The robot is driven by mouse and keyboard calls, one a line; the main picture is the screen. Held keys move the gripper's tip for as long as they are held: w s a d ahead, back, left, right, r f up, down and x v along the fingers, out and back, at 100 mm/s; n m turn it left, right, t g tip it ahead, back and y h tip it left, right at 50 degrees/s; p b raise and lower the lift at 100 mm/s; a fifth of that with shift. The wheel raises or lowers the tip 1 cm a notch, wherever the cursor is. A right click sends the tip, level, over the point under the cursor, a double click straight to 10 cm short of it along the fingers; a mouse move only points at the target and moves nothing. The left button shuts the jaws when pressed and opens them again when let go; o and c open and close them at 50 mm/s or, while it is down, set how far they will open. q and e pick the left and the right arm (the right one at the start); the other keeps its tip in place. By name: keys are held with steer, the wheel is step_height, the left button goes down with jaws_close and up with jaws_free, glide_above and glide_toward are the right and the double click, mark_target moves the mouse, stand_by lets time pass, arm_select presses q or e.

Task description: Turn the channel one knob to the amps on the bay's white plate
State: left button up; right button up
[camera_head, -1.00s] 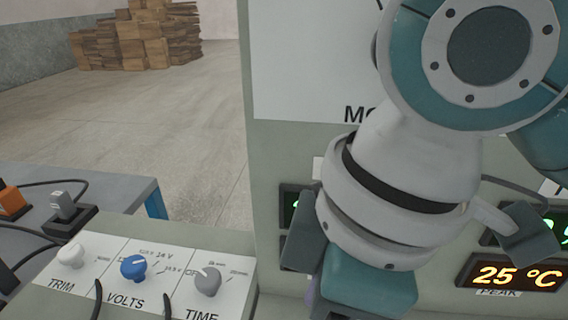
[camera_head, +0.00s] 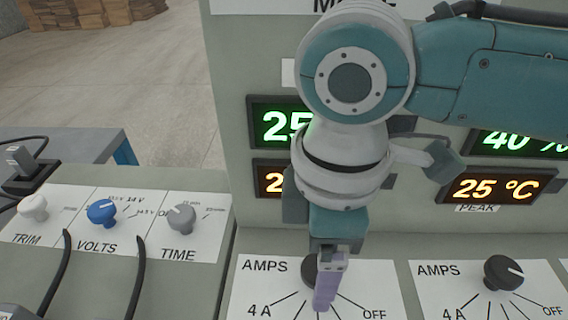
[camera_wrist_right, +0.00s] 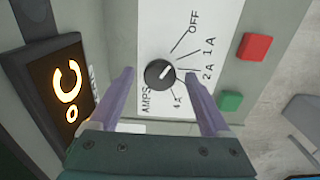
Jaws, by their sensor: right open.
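A dark round knob (camera_head: 310,270) with a white pointer sits on the left AMPS plate (camera_head: 262,285), marked 4 A to OFF. My right gripper (camera_head: 326,292) is in front of it and hides part of its scale. In the right wrist view the knob (camera_wrist_right: 160,74) lies between the two purple fingers of my open right gripper (camera_wrist_right: 160,80), with gaps on both sides. Its pointer aims up and right, toward the OFF and 1 A side; the exact mark is unclear. The tall panel's white plate (camera_head: 250,5) is mostly cut off above. My left gripper is out of view.
A second AMPS knob (camera_head: 503,272) is to the right. TRIM, VOLTS (camera_head: 102,212) and TIME knobs stand on the left console, with black cables nearby. Lit displays (camera_head: 495,187) are behind my arm. A red button (camera_wrist_right: 254,46) and green button (camera_wrist_right: 231,101) are beside the plate.

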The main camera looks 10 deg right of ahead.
steer(key=shift+f, duration=0.2)
steer(key=shift+c, duration=0.4)
jaws_close()
steer(key=shift+r, duration=0.1)
